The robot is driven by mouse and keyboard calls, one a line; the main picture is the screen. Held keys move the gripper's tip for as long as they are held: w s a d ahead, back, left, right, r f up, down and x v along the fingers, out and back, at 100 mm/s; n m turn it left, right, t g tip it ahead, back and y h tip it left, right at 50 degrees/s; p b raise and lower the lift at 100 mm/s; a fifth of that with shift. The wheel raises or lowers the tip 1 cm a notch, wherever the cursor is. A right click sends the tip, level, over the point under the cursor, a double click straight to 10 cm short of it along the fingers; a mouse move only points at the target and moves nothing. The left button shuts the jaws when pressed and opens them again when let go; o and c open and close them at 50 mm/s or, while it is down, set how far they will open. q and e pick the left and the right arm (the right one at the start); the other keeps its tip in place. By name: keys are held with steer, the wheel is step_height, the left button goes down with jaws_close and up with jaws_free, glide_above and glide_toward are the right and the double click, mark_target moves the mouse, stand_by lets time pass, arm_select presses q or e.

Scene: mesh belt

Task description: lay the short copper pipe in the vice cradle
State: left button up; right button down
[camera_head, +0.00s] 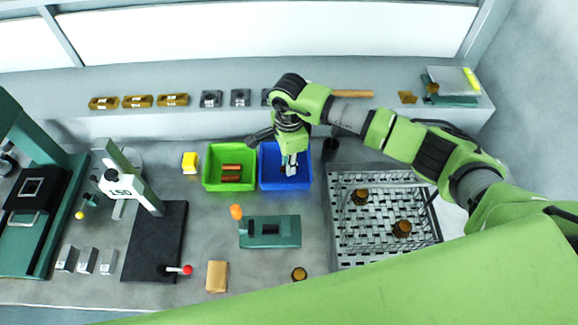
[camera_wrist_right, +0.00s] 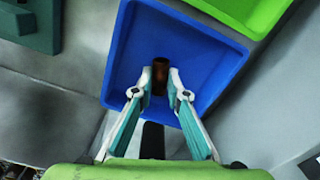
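The short copper pipe (camera_wrist_right: 159,72) is a dark brown piece at the blue bin (camera_wrist_right: 118,60) in the right wrist view. My right gripper (camera_wrist_right: 161,82) has its fingertips close together on either side of the pipe and appears shut on it. In the head view my right gripper (camera_head: 290,170) reaches down into the blue bin (camera_head: 285,185), and the pipe is hidden there. The green vice (camera_head: 270,232) with an orange knob stands on the bench below the bins; its cradle looks empty. My left gripper is not in view.
The green bin (camera_head: 213,184) beside the blue one holds copper-coloured pipes. A wire mesh basket (camera_head: 335,210) with brown round parts stands right of the vice. A press with a white arm (camera_head: 128,188) stands left. Bench between bins and vice is clear.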

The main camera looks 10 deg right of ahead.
steer(key=shift+r, duration=0.1)
stand_by(0.3)
steer(key=shift+r+b, duration=0.45)
steer(key=shift+b, duration=0.25)
steer(key=s+a+r+b, duration=0.8)
steer(key=s+a+r, duration=0.1)
steer(key=s+r, duration=0.25)
steer(key=d+r+n, duration=0.1)
steer(key=d+n, duration=0.4)
steer(key=d+r+n, duration=0.1)
steer(key=d+n, duration=0.4)
steer(key=d+r+n, duration=0.1)
steer(key=d+n, duration=0.4)
steer(key=shift+d, duration=0.4)
steer(key=shift+s+d+r+n, duration=0.1)
steer(key=shift+s+d+n, duration=0.15)
steer(key=shift+d+n, duration=0.4)
steer(key=shift+a+p, duration=0.25)
steer(key=shift+p, duration=0.05)
